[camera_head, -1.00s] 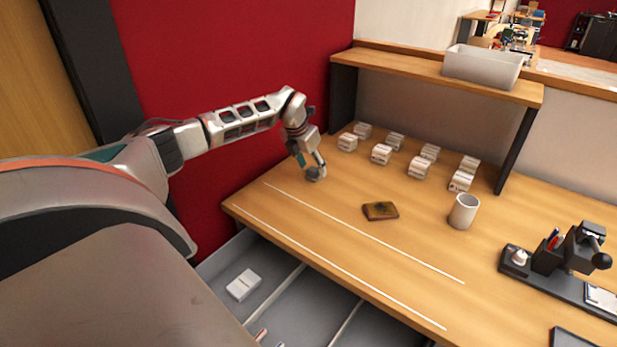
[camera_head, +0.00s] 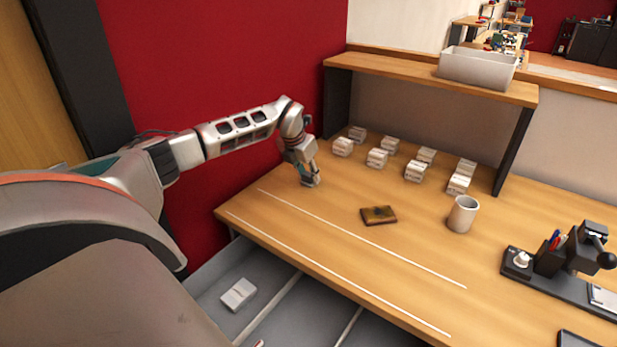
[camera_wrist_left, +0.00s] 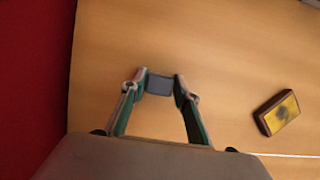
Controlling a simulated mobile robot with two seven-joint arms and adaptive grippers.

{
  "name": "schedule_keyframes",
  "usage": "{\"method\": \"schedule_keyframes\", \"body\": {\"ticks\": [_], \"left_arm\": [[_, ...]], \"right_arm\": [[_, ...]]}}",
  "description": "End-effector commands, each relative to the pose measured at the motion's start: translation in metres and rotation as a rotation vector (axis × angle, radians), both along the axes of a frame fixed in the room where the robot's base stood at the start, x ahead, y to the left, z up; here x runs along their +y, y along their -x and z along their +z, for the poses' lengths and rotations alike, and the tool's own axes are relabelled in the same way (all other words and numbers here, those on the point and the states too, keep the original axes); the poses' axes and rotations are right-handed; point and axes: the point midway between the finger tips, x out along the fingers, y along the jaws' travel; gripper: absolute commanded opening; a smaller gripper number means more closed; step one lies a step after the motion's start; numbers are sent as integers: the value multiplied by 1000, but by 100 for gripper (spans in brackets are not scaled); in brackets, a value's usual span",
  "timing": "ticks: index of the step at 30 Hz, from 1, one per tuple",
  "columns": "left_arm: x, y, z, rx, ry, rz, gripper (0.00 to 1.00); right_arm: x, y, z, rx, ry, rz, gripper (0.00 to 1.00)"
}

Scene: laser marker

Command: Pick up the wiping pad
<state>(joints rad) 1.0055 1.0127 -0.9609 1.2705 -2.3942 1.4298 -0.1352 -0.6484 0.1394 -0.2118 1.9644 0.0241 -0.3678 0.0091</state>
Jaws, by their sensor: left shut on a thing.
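My left gripper (camera_head: 310,181) is over the far left part of the wooden table, left of the white boxes. In the left wrist view its fingers (camera_wrist_left: 159,86) are closed on a small flat grey-blue pad, the wiping pad (camera_wrist_left: 159,84), which sits between the two tips. In the head view the pad is too small to make out clearly, and I cannot tell whether it touches the table. My right gripper is not in view.
A brown block with a yellowish, dark-stained top (camera_head: 379,215) lies on the table (camera_head: 330,240); it also shows in the wrist view (camera_wrist_left: 277,112). Several white boxes (camera_head: 415,171) stand under the shelf (camera_head: 430,82). A white mug (camera_head: 462,214) stands right. An open drawer (camera_head: 275,313) is below.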

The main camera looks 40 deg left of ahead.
Motion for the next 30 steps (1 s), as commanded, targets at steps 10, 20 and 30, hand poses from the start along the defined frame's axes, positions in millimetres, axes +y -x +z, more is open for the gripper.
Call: {"method": "schedule_keyframes", "body": {"ticks": [10,20,30], "left_arm": [[1,0,34,-2,-1,1,10],[0,-1,106,-5,-1,0,10],[0,0,171,-2,-1,0,10]], "right_arm": [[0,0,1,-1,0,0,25],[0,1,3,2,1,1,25],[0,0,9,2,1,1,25]]}}
